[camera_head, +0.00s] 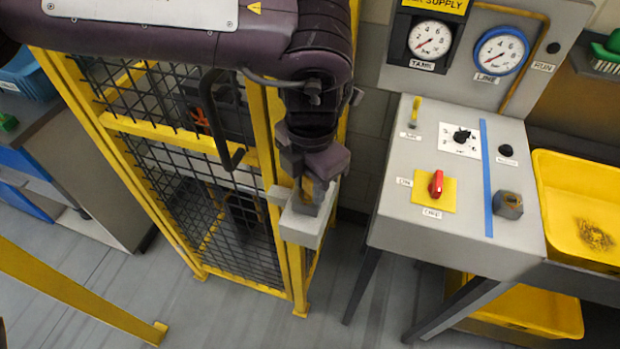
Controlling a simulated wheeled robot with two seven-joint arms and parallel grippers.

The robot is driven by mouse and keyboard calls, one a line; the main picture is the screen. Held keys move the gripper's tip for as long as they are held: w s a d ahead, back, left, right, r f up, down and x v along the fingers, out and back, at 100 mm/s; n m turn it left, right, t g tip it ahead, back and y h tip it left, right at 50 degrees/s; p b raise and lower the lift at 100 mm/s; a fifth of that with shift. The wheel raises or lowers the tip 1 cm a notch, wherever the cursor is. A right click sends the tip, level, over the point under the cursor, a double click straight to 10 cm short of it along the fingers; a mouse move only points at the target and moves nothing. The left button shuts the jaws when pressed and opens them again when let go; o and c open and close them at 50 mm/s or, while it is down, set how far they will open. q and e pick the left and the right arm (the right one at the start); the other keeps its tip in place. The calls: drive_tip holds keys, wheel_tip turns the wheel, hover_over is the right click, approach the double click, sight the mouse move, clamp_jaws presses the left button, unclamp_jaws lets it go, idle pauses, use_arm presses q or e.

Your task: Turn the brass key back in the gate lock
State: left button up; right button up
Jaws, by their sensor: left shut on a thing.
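The gate (195,200) has a yellow frame and black wire mesh, with a long black handle (212,125) on its near side. A pale grey lock box (303,229) sits on the gate's right post. My left gripper (314,203) comes down from above and is shut on the brass key (309,188) right over the lock box. Only a small brassy patch of the key shows between the fingers; its angle cannot be told. My right gripper is not in view.
Right of the gate stands a grey control panel (395,222) with two gauges, a red switch (436,184) and knobs. A yellow tray (575,180) is at far right. A yellow rail (75,292) crosses the lower left. Grey floor lies between gate and panel.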

use_arm(q)
drive_tip(key=n, duration=0.2)
drive_tip(key=shift+n, duration=1.8)
drive_tip(key=shift+n+b, duration=0.3)
drive_tip(key=shift+n, duration=1.2)
drive_tip(key=o, duration=1.1)
drive_tip(key=shift+c, duration=0.2)
